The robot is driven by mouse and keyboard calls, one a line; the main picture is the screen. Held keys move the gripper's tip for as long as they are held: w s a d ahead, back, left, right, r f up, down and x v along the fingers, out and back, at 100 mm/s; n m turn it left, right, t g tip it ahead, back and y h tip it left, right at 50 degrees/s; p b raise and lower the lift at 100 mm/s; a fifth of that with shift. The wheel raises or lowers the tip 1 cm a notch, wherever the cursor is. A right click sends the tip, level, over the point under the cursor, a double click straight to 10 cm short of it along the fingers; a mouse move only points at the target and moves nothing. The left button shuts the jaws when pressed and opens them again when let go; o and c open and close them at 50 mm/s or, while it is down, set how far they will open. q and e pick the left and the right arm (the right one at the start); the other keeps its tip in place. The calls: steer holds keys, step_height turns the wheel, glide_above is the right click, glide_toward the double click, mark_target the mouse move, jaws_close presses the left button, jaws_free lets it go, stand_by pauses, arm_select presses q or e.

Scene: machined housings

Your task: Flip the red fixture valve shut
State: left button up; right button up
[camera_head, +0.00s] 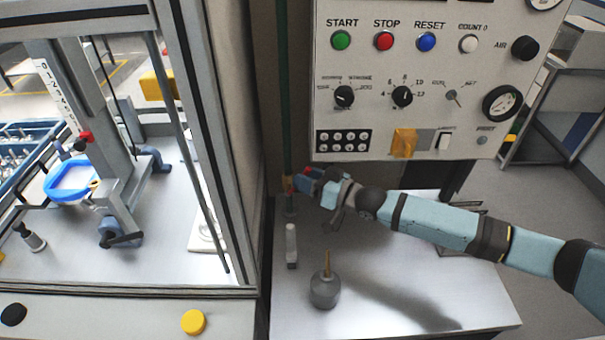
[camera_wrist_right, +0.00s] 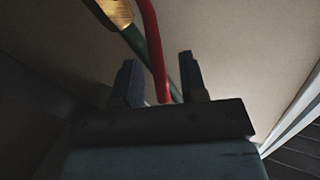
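The red valve handle (camera_wrist_right: 156,50) is a long curved lever in the right wrist view. It runs down between the two dark fingers of my right gripper (camera_wrist_right: 160,80), with gaps visible beside it. A brass valve body (camera_wrist_right: 118,12) sits on a green pipe at the top left of that view. In the head view my right gripper (camera_head: 312,184) is at the green pipe (camera_head: 285,110), below the control panel. It partly hides the valve there, and the handle's exact position is hard to tell. The fingers are open around the lever. My left gripper is not in view.
A control panel (camera_head: 420,120) with buttons and knobs hangs just above my right arm. A grey metal table (camera_head: 420,300) below holds an oil can (camera_head: 324,290) and a small white-topped bottle (camera_head: 291,245). A framed machine enclosure (camera_head: 215,120) stands at left.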

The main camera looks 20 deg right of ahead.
steer(key=shift+w+a, duration=0.4)
steer(key=shift+w, duration=0.05)
jaws_close()
